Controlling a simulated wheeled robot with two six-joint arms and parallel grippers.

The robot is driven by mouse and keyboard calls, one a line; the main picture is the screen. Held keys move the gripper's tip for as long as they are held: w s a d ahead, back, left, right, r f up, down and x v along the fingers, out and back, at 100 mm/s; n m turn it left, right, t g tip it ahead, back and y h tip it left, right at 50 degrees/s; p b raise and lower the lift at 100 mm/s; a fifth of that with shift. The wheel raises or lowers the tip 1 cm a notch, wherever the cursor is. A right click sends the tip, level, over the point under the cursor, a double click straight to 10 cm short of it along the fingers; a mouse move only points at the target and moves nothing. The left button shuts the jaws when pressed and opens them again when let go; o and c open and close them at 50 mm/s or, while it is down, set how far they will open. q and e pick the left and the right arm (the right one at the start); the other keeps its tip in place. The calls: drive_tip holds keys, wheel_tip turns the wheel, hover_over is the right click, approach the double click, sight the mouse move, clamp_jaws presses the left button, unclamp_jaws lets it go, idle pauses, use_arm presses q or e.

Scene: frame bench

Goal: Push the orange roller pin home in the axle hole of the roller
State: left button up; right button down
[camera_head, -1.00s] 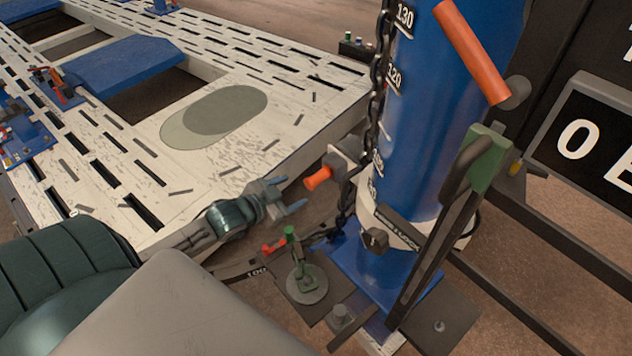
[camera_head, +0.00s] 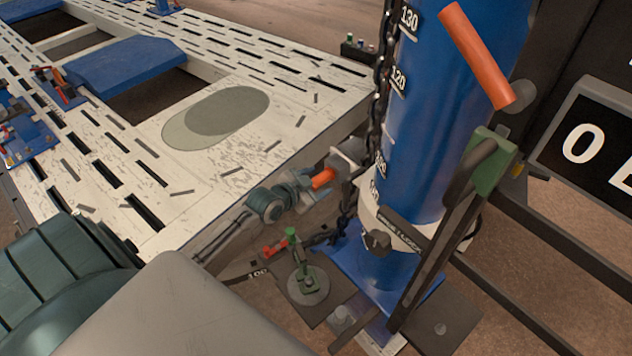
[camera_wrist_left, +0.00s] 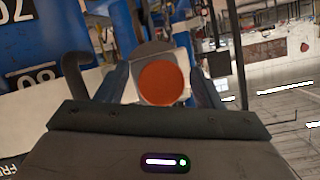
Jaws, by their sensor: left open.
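The orange roller pin (camera_head: 324,178) sticks out of the pale roller bracket (camera_head: 349,163) beside the foot of the blue column. Its round orange end (camera_wrist_left: 162,83) faces the camera in the left wrist view. My left gripper (camera_head: 317,185) is open, with its fingers around the pin's outer end, one on either side. In the left wrist view the two fingers (camera_wrist_left: 161,84) flank the pin; I cannot tell whether they touch it. The axle hole and the pin's inner part are hidden. My right gripper is not in view.
The blue column (camera_head: 425,110) with a hanging chain (camera_head: 380,90) stands just right of the pin. A green-handled clamp (camera_head: 306,280) sits below on a dark plate. The white slotted bench (camera_head: 230,170) lies to the left.

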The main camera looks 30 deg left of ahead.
use_arm(q)
drive_tip(key=c, duration=1.2)
drive_tip(key=o, duration=1.2)
drive_tip(key=shift+c, duration=0.2)
drive_tip(key=shift+w, duration=0.15)
drive_tip(key=shift+s+r, duration=0.1)
drive_tip(key=shift+s, duration=0.3)
drive_tip(key=v, duration=1)
